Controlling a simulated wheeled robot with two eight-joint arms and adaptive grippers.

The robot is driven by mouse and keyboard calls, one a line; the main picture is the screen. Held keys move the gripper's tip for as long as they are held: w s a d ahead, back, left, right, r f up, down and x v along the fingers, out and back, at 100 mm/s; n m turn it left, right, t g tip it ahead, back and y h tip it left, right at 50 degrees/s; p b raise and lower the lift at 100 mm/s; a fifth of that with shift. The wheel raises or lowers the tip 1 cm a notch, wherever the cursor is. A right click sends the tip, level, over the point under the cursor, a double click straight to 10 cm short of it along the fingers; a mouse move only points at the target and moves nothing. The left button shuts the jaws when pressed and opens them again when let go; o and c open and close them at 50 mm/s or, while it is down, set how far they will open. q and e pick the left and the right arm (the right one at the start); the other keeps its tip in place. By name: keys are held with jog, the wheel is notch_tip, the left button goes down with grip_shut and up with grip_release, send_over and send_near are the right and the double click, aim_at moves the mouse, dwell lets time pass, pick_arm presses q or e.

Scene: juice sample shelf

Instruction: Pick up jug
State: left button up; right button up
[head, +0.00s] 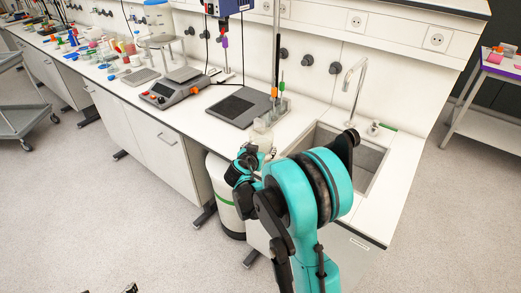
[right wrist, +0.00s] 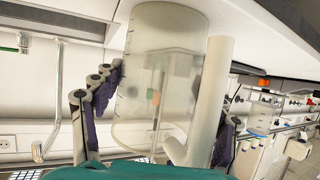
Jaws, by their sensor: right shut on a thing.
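The jug (right wrist: 150,75) is translucent, with measuring marks on its side and a pale handle (right wrist: 212,95). In the right wrist view it fills the middle, between the fingers of my right gripper (right wrist: 160,118), which is shut on it. In the head view the jug (head: 262,130) is mostly hidden behind my right gripper (head: 256,158), near the bench's front edge, left of the sink. I cannot tell from these views whether its base touches the bench. Only a dark tip of what looks like my left gripper (head: 128,289) shows at the bottom edge.
A sink (head: 360,160) with a tap (head: 354,85) lies to the right. A dark-topped plate (head: 238,107) with a stand and a grey-orange device (head: 170,92) stand to the left. The floor in front is clear.

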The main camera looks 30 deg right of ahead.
aim_at(265, 135)
jog(key=shift+r, duration=0.15)
jog(key=shift+r+p, duration=0.75)
jog(key=shift+r, duration=0.55)
jog(key=shift+s+d+r+p, duration=0.2)
jog(key=shift+r+p, duration=0.2)
jog(key=shift+r, duration=0.4)
jog(key=s+d+r+p, duration=0.3)
jog(key=s+d+r, duration=0.3)
jog(key=s, duration=0.2)
jog(key=shift+s+d+r+p, duration=0.2)
jog(key=shift+s+d+p, duration=0.05)
jog(key=shift+s+p, duration=0.15)
